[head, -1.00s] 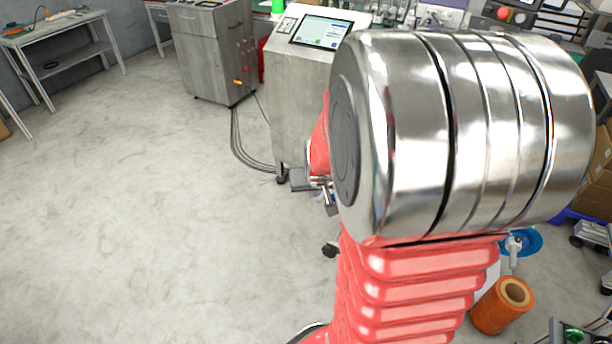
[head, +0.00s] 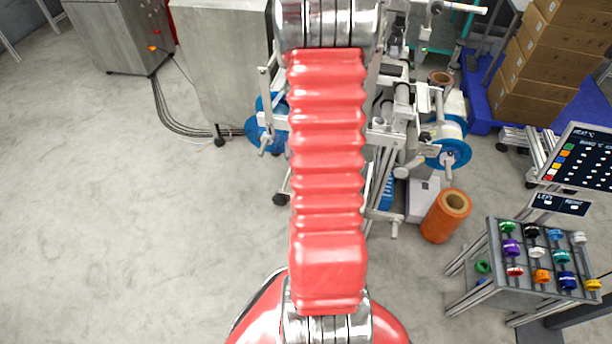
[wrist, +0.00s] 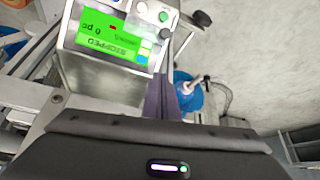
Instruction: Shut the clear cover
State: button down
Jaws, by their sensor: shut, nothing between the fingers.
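My gripper (wrist: 166,84) shows in the wrist view as narrow dark fingers close together, shut and empty, beyond its dark body at the bottom. It points toward a machine with a grey control box and a lit green screen (wrist: 112,38), whose text is upside down. I cannot make out a clear cover in either view. In the head view, my red arm hides the middle of the film machine (head: 400,125), and my gripper is out of sight behind it. Blue reels show on the machine's left (head: 262,125) and right (head: 446,145).
An orange roll (head: 446,216) stands on the floor right of the machine. A rack of coloured spools (head: 535,258) is at the lower right, and stacked cartons (head: 553,60) are at the upper right. Cables (head: 185,125) run along the floor. The left floor is clear.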

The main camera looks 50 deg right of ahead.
jog(key=shift+f, duration=0.1)
jog(key=x, duration=0.9)
jog(key=shift+d+f, duration=0.1)
jog(key=shift+f, duration=0.1)
jog(key=shift+s+a+f, duration=0.25)
jog(key=shift+a+f, duration=0.1)
jog(key=shift+f, duration=0.2)
jog(key=shift+s+a+f, duration=0.3)
jog(key=shift+a+f, duration=0.1)
jog(key=shift+f, duration=0.2)
jog(key=shift+s+a+f, duration=0.25)
jog(key=shift+a+f, duration=0.1)
